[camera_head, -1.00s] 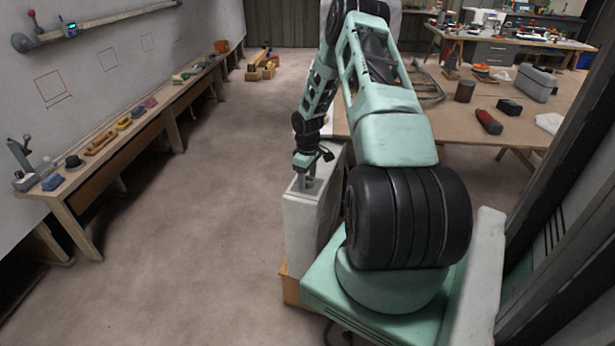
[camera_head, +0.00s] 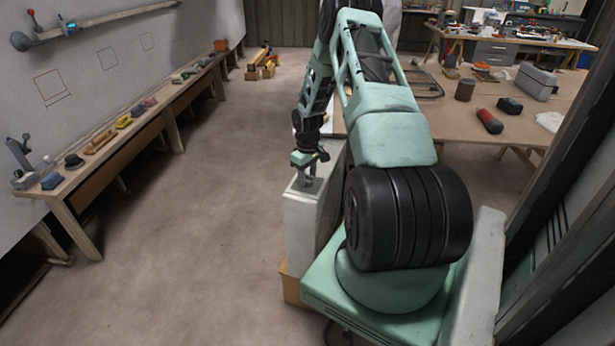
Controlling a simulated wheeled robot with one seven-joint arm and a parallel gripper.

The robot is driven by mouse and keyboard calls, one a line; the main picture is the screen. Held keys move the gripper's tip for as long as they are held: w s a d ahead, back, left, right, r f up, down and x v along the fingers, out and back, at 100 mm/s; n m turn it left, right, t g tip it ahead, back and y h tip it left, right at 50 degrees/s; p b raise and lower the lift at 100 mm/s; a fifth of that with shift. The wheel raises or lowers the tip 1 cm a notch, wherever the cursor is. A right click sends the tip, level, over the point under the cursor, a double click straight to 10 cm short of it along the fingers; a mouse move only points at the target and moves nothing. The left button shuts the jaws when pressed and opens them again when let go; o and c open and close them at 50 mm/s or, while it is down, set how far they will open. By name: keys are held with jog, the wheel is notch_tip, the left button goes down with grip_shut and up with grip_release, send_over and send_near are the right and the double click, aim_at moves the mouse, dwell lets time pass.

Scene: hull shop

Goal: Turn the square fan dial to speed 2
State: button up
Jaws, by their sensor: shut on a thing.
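A tall pale grey box (camera_head: 305,225) stands close beside my base, on a wooden block. My gripper (camera_head: 309,183) points down at the top of this box, with its fingers at the top face. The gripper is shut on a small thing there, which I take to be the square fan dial. The dial itself is hidden by the fingers and too small to make out, and I cannot read its speed marks or its setting.
A long wooden bench (camera_head: 75,187) with several tools runs along the left wall. A large table (camera_head: 455,125) with a red cylinder (camera_head: 489,121) and other items stands at the right. The floor (camera_head: 200,220) between the bench and the box is clear.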

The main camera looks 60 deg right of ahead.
jog(key=m+b, duration=0.1)
jog(key=m, duration=0.3)
jog(key=shift+w+m, duration=0.1)
jog(key=shift+m, duration=0.2)
jog(key=m, duration=0.3)
jog(key=shift+m+b, duration=0.35)
jog(key=shift+m, duration=0.05)
jog(key=m, duration=0.3)
jog(key=shift+m+b, duration=0.35)
jog(key=shift+m, duration=1.65)
jog(key=o, duration=1)
jog(key=shift+c, duration=0.2)
